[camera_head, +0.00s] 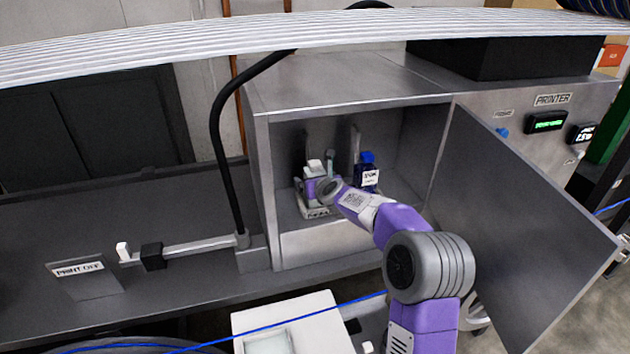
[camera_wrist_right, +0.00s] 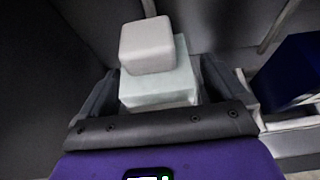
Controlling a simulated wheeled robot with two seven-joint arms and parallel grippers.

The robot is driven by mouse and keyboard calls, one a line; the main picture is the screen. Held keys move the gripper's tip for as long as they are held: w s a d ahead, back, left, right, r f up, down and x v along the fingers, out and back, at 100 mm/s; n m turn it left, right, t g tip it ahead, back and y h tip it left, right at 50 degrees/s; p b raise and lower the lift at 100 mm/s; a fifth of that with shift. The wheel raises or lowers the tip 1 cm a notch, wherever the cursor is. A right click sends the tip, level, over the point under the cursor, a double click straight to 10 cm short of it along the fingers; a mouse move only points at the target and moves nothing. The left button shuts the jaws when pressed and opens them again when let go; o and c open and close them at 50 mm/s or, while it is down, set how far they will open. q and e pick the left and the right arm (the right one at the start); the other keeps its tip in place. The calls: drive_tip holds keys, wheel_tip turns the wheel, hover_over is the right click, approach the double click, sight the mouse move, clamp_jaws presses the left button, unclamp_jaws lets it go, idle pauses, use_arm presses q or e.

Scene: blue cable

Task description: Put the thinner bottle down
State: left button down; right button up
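The thinner bottle, pale with a white cap (camera_head: 315,167), is inside the open cabinet on the left. In the right wrist view the pale bottle (camera_wrist_right: 160,88) stands between the two dark fingers, which touch its sides. My right gripper (camera_head: 316,187) reaches into the cabinet from the right and is shut on this bottle. The bottle is above a light holder (camera_head: 316,212); its base is hidden, so I cannot tell whether it rests there. My left gripper is in neither view.
A blue bottle (camera_head: 367,171) with a white label stands just right of the gripper; it also shows in the right wrist view (camera_wrist_right: 291,70). The cabinet door (camera_head: 520,225) is open on the right. A black hose (camera_head: 222,150) bends down outside the cabinet's left wall.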

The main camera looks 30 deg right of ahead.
drive_tip(key=shift+r, duration=0.2)
drive_tip(key=shift+s+r, duration=0.15)
drive_tip(key=shift+s, duration=0.1)
drive_tip(key=v, duration=1.1)
drive_tip(key=shift+s, duration=0.3)
drive_tip(key=shift+a, duration=0.1)
